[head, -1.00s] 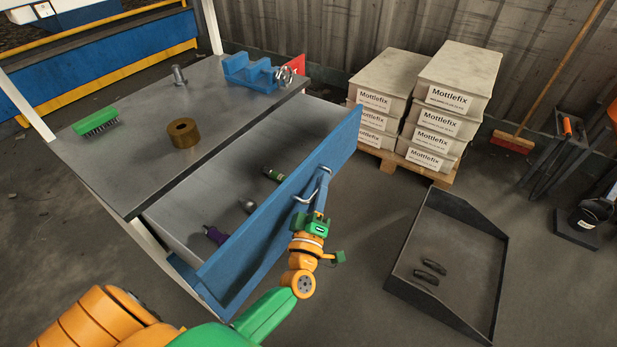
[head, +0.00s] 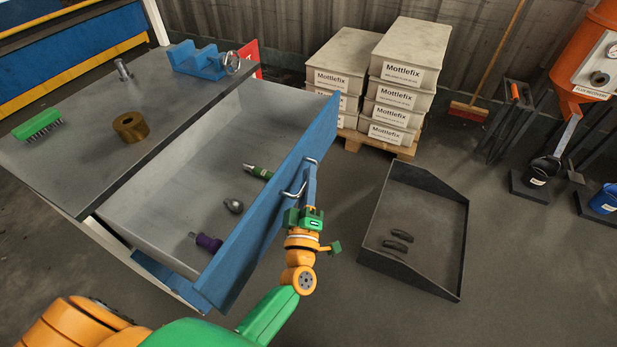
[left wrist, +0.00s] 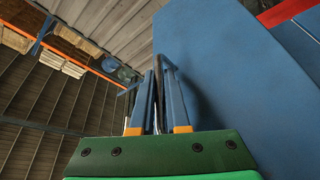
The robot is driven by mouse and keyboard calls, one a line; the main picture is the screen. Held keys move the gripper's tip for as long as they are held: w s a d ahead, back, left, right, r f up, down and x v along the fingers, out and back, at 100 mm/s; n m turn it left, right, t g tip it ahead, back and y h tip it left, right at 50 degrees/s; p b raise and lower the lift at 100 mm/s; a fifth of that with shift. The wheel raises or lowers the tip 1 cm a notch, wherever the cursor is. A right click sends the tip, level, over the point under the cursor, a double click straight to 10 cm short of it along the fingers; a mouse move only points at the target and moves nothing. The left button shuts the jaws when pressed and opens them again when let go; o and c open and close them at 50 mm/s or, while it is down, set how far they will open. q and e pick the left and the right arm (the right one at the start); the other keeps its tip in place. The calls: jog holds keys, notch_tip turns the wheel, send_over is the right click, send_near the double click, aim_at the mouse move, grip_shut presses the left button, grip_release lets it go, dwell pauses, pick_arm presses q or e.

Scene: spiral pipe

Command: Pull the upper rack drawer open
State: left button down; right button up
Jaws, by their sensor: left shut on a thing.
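The upper rack drawer (head: 272,210) has a blue front and grey inside, and stands well out from under the grey tabletop (head: 70,150). Its metal bar handle (head: 301,185) is on the blue front. My left gripper (head: 309,188) is at the handle and shut on it. In the left wrist view the two blue fingers (left wrist: 162,105) stand close together at the handle, beside the blue drawer front (left wrist: 220,75). Inside the drawer lie a green tool (head: 258,172), a grey bulb-shaped thing (head: 234,206) and a purple-handled thing (head: 207,242). My right gripper is not in view.
On the tabletop are a green brush (head: 38,124), a brass ring (head: 130,127), a bolt (head: 123,69) and a blue block (head: 200,62). A dark tray (head: 430,240) lies on the floor at right. Mottlefix boxes (head: 395,95) stand on a pallet behind. Floor between drawer and tray is clear.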

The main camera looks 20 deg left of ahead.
pick_arm(q)
jog(key=c, duration=0.9)
grip_release()
jog(key=v, duration=0.7)
jog(key=shift+s, duration=0.1)
